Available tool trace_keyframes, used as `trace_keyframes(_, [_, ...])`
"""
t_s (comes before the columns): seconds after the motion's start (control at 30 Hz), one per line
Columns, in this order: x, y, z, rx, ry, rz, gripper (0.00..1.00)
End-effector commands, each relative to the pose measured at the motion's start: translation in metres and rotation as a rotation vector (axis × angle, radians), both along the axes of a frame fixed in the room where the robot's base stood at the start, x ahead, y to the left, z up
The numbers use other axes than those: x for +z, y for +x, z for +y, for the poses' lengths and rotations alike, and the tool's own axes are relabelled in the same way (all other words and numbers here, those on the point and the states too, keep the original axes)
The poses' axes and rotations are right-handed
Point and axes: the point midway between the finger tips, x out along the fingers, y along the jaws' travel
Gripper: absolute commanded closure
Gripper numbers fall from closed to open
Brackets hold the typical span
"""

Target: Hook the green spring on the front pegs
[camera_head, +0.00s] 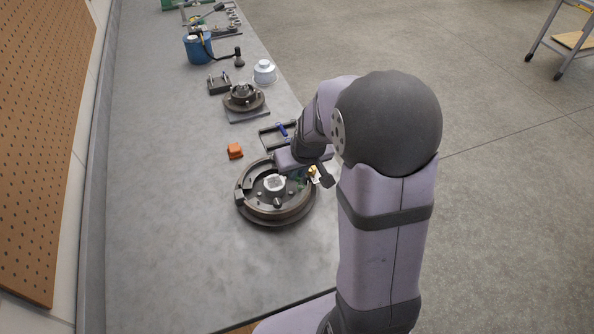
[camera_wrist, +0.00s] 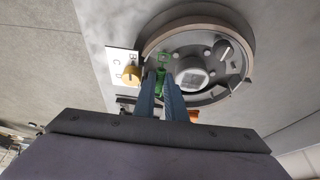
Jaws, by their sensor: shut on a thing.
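The green spring (camera_wrist: 167,88) shows between the two blue fingers of my gripper (camera_wrist: 165,86) in the wrist view. The gripper is shut on it. The spring's far end, with a green loop, reaches over the edge of the round brake assembly (camera_wrist: 195,28). This assembly (camera_head: 252,212) lies flat on the bench in the head view, with dark curved shoes and a pale square-topped hub in its middle. My gripper (camera_head: 303,174) is at its right side there, mostly hidden by my arm. I cannot tell which pegs are the front ones, or whether the spring touches any.
A white lettered plate (camera_wrist: 116,58) with a yellow knob (camera_wrist: 131,75) sits beside the assembly. An orange block (camera_head: 235,151), a black tray (camera_head: 266,139), a smaller hub (camera_head: 243,97) and a silver canister (camera_head: 264,71) stand farther back. The bench's left side is clear.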

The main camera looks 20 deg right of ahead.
Motion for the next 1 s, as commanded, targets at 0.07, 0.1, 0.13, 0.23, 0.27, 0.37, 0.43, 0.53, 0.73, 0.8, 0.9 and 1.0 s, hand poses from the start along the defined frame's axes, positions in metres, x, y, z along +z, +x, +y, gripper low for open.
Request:
trace_keyframes(0.07, [-0.0009, 0.0001, 0.0000, 0.000, 0.000, 0.000, 1.00])
trace_keyframes(0.1, [-0.0016, 0.0000, 0.0000, 0.000, 0.000, 0.000, 1.00])
trace_keyframes(0.13, [-0.0022, 0.0000, 0.0000, 0.000, 0.000, 0.000, 1.00])
trace_keyframes(0.23, [-0.0043, 0.0001, -0.0001, 0.000, 0.000, 0.000, 1.00])
trace_keyframes(0.27, [-0.0050, 0.0000, -0.0001, 0.000, 0.000, 0.000, 1.00])
trace_keyframes(0.37, [-0.0069, 0.0001, 0.0000, 0.000, 0.000, 0.000, 1.00])
trace_keyframes(0.43, [-0.0078, 0.0000, 0.0000, 0.000, 0.000, 0.000, 1.00])
trace_keyframes(0.53, [-0.0082, 0.0001, 0.0000, 0.000, 0.000, 0.000, 1.00])
trace_keyframes(0.73, [-0.0079, 0.0000, 0.0000, 0.000, 0.000, 0.000, 1.00])
trace_keyframes(0.8, [-0.0079, 0.0000, 0.0000, 0.000, 0.000, 0.000, 1.00])
trace_keyframes(0.9, [-0.0079, 0.0000, 0.0000, 0.000, 0.000, 0.000, 1.00])
trace_keyframes(1.0, [-0.0085, 0.0001, 0.0000, 0.000, 0.000, 0.000, 1.00])
